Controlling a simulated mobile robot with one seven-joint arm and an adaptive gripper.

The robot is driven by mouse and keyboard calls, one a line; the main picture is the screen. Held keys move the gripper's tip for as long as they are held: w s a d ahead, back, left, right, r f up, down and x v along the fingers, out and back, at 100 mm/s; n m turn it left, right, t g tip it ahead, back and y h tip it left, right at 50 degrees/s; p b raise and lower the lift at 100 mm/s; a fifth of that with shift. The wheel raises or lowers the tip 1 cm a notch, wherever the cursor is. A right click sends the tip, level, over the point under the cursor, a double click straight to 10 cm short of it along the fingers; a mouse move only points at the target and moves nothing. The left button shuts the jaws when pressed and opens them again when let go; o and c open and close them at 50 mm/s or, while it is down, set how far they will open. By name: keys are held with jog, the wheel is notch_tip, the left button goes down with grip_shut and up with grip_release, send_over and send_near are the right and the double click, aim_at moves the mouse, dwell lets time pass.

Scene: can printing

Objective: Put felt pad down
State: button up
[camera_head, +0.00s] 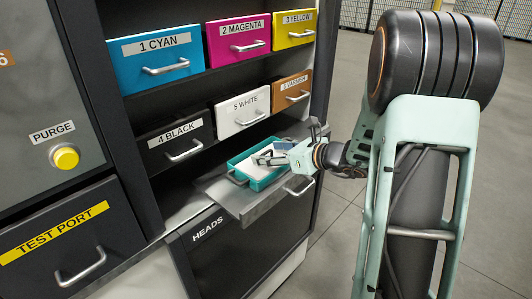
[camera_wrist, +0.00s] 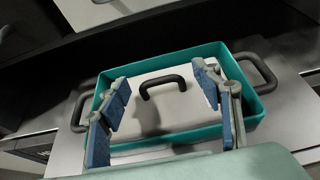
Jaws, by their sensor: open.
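The felt pad (camera_wrist: 155,108) is a pale grey-white block with a dark arched handle (camera_wrist: 163,80) on top. It lies inside a teal tray (camera_wrist: 208,50) with a dark handle at each end. In the head view the teal tray (camera_head: 264,185) rests on a pulled-out metal shelf, and the pad (camera_head: 246,168) shows pale inside it. My gripper (camera_wrist: 163,88) is open, its two blue-padded fingers apart on either side of the pad's handle, touching nothing that I can make out. It also shows over the tray in the head view (camera_head: 270,157). My gripper partly hides the pad there.
The metal shelf (camera_head: 237,205) juts out above the HEADS cabinet door (camera_head: 240,246). Labelled drawers, such as 5 WHITE (camera_head: 243,118) and 4 BLACK (camera_head: 180,148), stand behind and above the tray. A TEST PORT drawer (camera_head: 80,255) is at the left. Open floor lies at the right.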

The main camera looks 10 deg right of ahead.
jog(key=v, duration=1)
jog(key=shift+s+d+b, duration=0.1)
jog(key=shift+s+b, duration=0.2)
jog(key=shift+b, duration=0.05)
